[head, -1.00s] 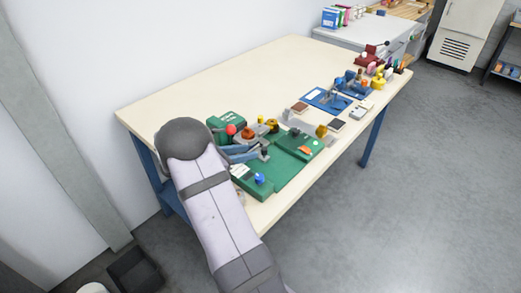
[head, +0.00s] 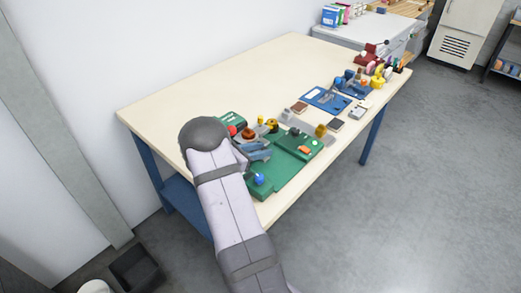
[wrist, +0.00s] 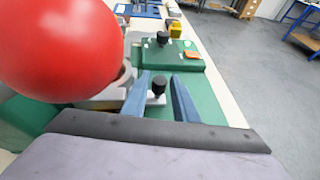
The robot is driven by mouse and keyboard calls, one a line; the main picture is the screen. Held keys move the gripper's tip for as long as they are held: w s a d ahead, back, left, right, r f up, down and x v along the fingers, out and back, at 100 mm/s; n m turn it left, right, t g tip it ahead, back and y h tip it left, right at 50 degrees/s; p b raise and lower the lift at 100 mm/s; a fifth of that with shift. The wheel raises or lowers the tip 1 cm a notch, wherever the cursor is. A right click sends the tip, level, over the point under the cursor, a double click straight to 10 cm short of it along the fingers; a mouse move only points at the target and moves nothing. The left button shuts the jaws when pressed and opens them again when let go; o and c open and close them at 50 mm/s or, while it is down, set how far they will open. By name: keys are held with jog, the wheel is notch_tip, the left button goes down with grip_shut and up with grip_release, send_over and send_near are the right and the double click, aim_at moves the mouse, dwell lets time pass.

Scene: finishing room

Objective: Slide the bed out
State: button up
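A green machine with a flat green plate (head: 280,181) sits at the near end of the table; I cannot tell for sure which part is the bed. My gripper (head: 263,152) is over this machine in the head view, partly hidden by my arm. In the wrist view my gripper (wrist: 162,80) shows two blue fingers, apart. A black knob (wrist: 157,86) on a pale block appears between the fingers; I cannot tell if they touch it. A raised green block (wrist: 165,57) with another black knob and an orange piece lies beyond.
A red ball (wrist: 60,45) looms large at the wrist view's left. A blue knob (head: 259,179) is beside my arm. Blue and dark red devices (head: 366,58) stand farther along the table (head: 215,80). The table's back left is clear.

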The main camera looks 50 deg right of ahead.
grip_shut()
jog(key=shift+s+b, duration=0.3)
jog(key=shift+s, duration=1.45)
grip_release()
jog(key=shift+w+a, duration=0.1)
jog(key=shift+a, duration=0.05)
jog(key=shift+b+v, duration=0.9)
jog(key=shift+v, duration=2.7)
jog(key=shift+r, duration=0.1)
